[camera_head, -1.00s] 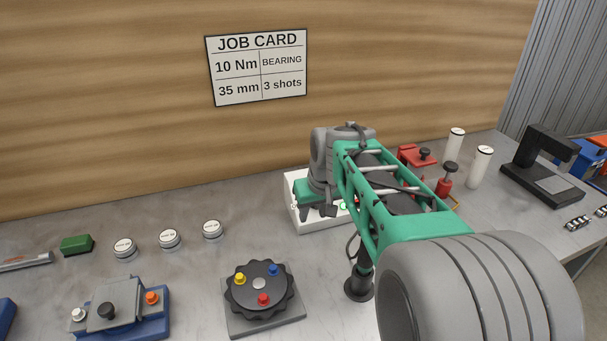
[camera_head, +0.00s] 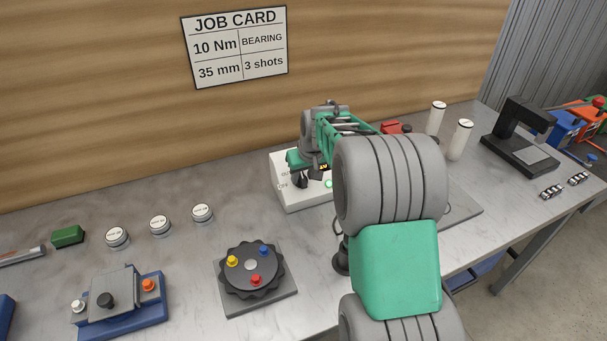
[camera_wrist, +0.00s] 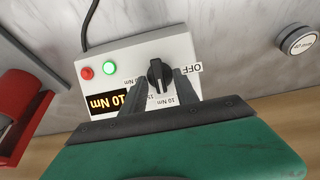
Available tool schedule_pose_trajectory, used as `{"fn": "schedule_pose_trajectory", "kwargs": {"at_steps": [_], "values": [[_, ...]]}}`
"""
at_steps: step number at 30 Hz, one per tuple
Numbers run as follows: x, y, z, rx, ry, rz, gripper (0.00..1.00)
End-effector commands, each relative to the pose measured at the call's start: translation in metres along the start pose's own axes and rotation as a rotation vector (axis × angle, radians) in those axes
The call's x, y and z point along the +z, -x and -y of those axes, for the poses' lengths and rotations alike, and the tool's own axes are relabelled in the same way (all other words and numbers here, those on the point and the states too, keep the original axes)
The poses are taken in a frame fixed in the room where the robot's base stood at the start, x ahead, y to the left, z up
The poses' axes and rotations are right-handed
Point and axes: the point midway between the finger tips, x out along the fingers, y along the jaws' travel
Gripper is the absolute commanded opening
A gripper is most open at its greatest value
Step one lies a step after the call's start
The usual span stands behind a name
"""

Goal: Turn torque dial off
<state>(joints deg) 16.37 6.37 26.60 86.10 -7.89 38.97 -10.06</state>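The white torque controller box (camera_head: 292,201) stands against the wood wall, and the wrist view shows it upside down (camera_wrist: 125,62). Its black dial knob (camera_wrist: 159,75) sits beside the printed OFF label (camera_wrist: 192,68) and Nm marks. The display (camera_wrist: 107,103) reads 10 Nm. The green lamp (camera_wrist: 109,68) is lit; the red lamp (camera_wrist: 88,72) is beside it. My gripper (camera_wrist: 160,82) is open, its dark fingers apart on either side of the knob; I cannot tell if they touch it. In the head view my gripper (camera_head: 312,177) is over the box, the knob hidden.
A black indexing dial (camera_head: 251,270) with coloured knobs, a blue-based fixture (camera_head: 121,303) and several round white-topped pucks (camera_head: 160,225) sit left of the box. White cylinders (camera_head: 460,140) and a black press (camera_head: 520,138) stand to the right. A cable runs from the box.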

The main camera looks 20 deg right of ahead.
Motion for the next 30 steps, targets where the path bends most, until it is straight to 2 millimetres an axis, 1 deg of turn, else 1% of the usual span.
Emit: {"fn": "schedule_pose_trajectory", "kwargs": {"at_steps": [1,12,13,30], "values": [[0.0001,0.0002,-0.0003,0.000,0.000,0.000,0.31],[0.0001,0.0006,-0.0007,0.000,-0.001,0.000,0.01],[0.0001,0.0006,-0.0007,0.000,-0.001,0.000,0.00],[0.0003,-0.0004,0.0001,0.007,0.021,-0.001,0.00]]}}
